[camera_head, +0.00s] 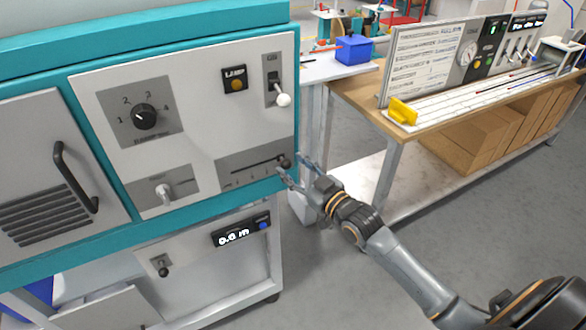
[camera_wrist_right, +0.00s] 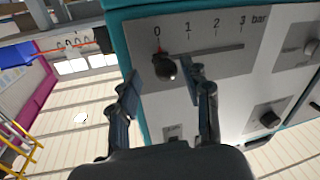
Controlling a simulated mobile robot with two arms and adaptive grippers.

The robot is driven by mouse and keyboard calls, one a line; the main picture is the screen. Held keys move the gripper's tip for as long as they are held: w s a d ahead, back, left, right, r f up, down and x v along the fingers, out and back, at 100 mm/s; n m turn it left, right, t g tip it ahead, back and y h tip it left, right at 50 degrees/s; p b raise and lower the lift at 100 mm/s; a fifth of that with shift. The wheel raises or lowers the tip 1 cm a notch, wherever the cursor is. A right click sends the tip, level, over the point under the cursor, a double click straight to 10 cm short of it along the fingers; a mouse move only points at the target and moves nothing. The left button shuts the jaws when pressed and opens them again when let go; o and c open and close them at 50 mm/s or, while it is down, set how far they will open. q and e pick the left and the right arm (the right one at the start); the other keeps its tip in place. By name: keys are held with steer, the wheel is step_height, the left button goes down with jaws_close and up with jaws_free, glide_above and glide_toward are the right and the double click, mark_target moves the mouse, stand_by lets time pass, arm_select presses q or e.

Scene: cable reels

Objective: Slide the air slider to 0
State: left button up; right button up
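The air slider is a dark knob on a slot in a grey plate (camera_head: 238,173), low on the right of the teal machine's panel. Its knob (camera_head: 285,163) stands at the right end of the slot in the head view. In the right wrist view the knob (camera_wrist_right: 165,67) is below the 0 of a scale marked 0 to 3 bar. My right gripper (camera_head: 293,170) is at the panel's right edge, its fingers apart on either side of the knob. In the wrist view, one fingertip of the gripper (camera_wrist_right: 160,82) is close to the knob; contact is unclear. My left gripper is not in view.
The panel also has a rotary dial (camera_head: 145,117), a toggle lever (camera_head: 283,98), a lamp button (camera_head: 235,80) and a small lever (camera_head: 163,192).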

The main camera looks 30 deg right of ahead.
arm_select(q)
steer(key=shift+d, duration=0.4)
arm_select(e)
steer(key=v, duration=1.2)
steer(key=s+d+f+m+g+h, duration=0.1)
steer(key=d+f+g+h, duration=0.1)
steer(key=f, duration=0.8)
steer(key=s+d+f+m+g+h, duration=0.1)
steer(key=d+f+g, duration=0.15)
steer(key=f, duration=0.75)
steer(key=s+f+m+g+h, duration=0.15)
steer(key=s+f, duration=0.25)
steer(key=f, duration=0.5)
steer(key=s+f+g, duration=0.2)
steer(key=s+f, duration=0.2)
steer(key=f, duration=0.5)
steer(key=s+a+f+g, duration=0.3)
steer(key=s+f, duration=0.3)
steer(key=s, duration=0.3)
steer(key=s+a+f+n+g, duration=0.1)
steer(key=s+a+f+g, duration=0.1)
steer(key=s+f, duration=0.5)
steer(key=s+a+f+g, duration=0.3)
steer(key=s+a+f, duration=0.2)
steer(key=s, duration=0.7)
steer(key=shift+s+f+g, duration=0.3)
steer(key=shift+s+f, duration=0.1)
steer(key=shift+f, duration=0.35)
